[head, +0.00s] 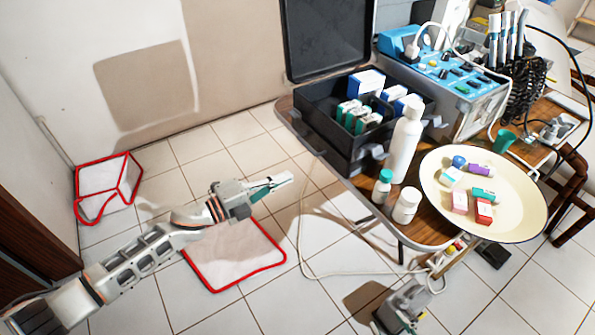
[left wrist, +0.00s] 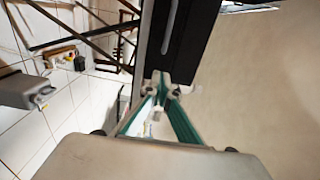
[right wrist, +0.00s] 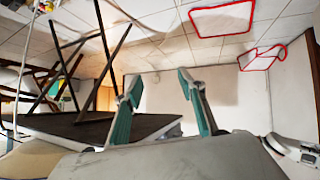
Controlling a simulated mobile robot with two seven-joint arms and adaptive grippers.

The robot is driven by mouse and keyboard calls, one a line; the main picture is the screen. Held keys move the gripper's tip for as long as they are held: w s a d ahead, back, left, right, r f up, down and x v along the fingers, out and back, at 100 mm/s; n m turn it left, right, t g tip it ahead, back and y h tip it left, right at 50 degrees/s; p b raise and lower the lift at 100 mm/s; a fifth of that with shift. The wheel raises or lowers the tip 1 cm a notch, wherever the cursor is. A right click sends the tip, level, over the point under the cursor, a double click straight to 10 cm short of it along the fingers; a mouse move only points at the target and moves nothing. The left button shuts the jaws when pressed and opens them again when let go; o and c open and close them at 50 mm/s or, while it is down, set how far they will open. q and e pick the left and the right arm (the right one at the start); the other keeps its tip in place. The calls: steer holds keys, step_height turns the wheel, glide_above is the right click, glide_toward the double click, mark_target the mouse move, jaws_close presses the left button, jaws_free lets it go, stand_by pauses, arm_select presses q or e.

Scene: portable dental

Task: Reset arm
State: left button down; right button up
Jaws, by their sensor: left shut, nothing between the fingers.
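My left gripper (head: 272,187) is out over the tiled floor at the left of the table, with the red-edged mat lower in the picture. Its green fingers meet at the tips and hold nothing; they also show closed in the left wrist view (left wrist: 161,88). My right gripper (right wrist: 156,82) shows in the right wrist view, with its two green fingers wide apart and nothing between them.
The wooden table (head: 337,187) carries a black open case (head: 318,143), white bottles (head: 404,145), a cream plate (head: 512,222) with small boxes and a blue-topped device (head: 443,70). Red-edged white mats (head: 232,255) and (head: 105,180) lie on the floor.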

arm_select(q)
steer(key=shift+s+a, duration=0.3)
steer(key=shift+a, duration=0.1)
steer(key=shift+s, duration=0.1)
